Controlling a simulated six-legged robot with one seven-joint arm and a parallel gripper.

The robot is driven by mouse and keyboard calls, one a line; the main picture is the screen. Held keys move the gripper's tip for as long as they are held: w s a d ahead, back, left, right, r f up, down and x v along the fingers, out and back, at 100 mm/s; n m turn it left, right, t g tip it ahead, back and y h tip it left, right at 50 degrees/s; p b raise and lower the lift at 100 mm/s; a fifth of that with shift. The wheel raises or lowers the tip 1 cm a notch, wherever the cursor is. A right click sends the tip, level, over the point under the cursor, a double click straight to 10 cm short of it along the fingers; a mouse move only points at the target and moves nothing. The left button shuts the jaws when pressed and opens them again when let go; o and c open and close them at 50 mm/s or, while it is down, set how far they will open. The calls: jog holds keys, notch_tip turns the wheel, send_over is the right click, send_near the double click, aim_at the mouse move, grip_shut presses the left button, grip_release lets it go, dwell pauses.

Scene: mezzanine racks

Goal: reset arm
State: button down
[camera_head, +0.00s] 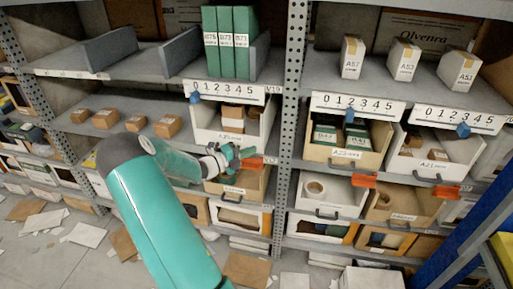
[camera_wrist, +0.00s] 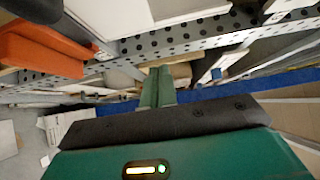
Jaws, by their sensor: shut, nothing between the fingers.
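My gripper (camera_head: 240,156) is at the end of my teal arm, in front of the rack's middle bins in the head view. It overlaps the front of the lower bin marked with an orange tab. In the wrist view its two green fingers (camera_wrist: 157,86) lie together, shut and empty. Whether it touches the rack cannot be told.
Racks hold green binders (camera_head: 226,42), small boxes (camera_head: 352,56) and several labelled bins. An orange tab (camera_head: 363,180) sticks out at the right. A blue post (camera_head: 468,235) stands at lower right. Loose cardboard and paper (camera_head: 88,236) litter the floor.

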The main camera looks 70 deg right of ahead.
jog(key=v, duration=0.7)
jog(key=shift+w, duration=0.2)
jog(key=w+a+r+m+t+y, duration=0.3)
jog(key=a+m, duration=0.3)
jog(key=a, duration=0.4)
jog(key=w+a+r+m+t+y, duration=0.2)
jog(key=a+r+m+t, duration=0.15)
jog(key=a+m, duration=0.45)
jog(key=w+a+r+m+t+y, duration=0.3)
jog(key=a+r+m, duration=0.1)
jog(key=a, duration=0.7)
jog(key=s+a+r+m+t+y, duration=0.1)
jog(key=a+r+m+t+y, duration=0.1)
jog(key=a, duration=0.6)
jog(key=s+a+r+m+t+y, duration=0.2)
jog(key=a+r+m+t, duration=0.1)
jog(key=a, duration=0.6)
jog(key=s+a+r+m+t+y, duration=0.1)
jog(key=s+a+r+m+t, duration=0.1)
jog(key=a+m, duration=0.3)
jog(key=a+r, duration=0.1)
jog(key=a, duration=0.2)
jog(key=shift+s+a+r+t+y, duration=0.15)
jog(key=shift+a+r+t+y, duration=0.15)
jog(key=shift+t+y, duration=0.1)
jog(key=shift+d, duration=0.25)
